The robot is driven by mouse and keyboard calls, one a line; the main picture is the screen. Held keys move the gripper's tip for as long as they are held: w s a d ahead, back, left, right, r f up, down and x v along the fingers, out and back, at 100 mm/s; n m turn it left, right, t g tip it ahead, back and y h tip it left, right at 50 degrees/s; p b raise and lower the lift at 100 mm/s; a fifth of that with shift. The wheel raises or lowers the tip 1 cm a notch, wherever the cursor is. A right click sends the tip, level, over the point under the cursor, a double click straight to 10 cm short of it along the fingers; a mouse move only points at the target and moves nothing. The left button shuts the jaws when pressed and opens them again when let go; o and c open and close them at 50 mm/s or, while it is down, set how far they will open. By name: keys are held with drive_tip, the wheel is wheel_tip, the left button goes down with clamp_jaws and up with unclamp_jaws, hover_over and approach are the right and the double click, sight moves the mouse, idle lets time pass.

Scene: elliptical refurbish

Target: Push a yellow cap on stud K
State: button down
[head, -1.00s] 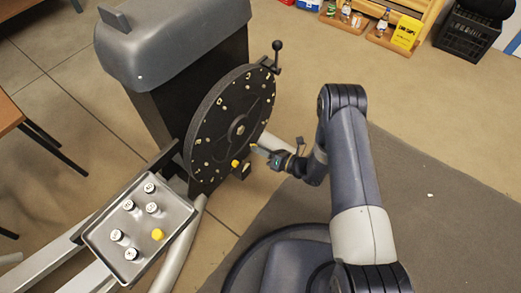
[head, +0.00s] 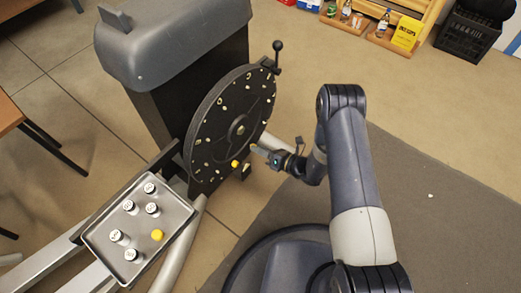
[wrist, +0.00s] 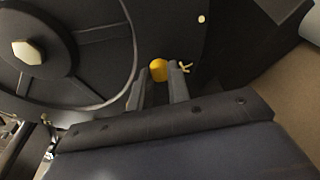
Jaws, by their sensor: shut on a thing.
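My gripper (wrist: 159,88) is shut on a yellow cap (wrist: 158,69), held between the fingertips in the wrist view, in front of the dark disc. A pale letter-like mark, perhaps a K, lies just right of the cap; the stud itself is hidden. In the head view my gripper (head: 258,150) is at the lower right face of the black disc (head: 215,125); the held cap is too small there to place surely. I cannot tell whether the held cap touches a stud.
A grey tray (head: 176,222) at lower left holds several white lettered pieces (head: 152,208) and a yellow cap (head: 157,235). A lever with a black knob (head: 278,46) sticks out at the disc's upper right. The machine's grey housing (head: 175,45) stands behind.

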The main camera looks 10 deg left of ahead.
drive_tip(key=shift+w+a, duration=0.15)
drive_tip(key=shift+a, duration=0.2)
idle(0.3)
drive_tip(key=c, duration=1.3)
unclamp_jaws()
drive_tip(key=shift+o, duration=0.2)
drive_tip(key=p+v, duration=0.2)
drive_tip(key=v, duration=0.9)
drive_tip(key=shift+p, duration=0.35)
drive_tip(key=shift+a, duration=0.1)
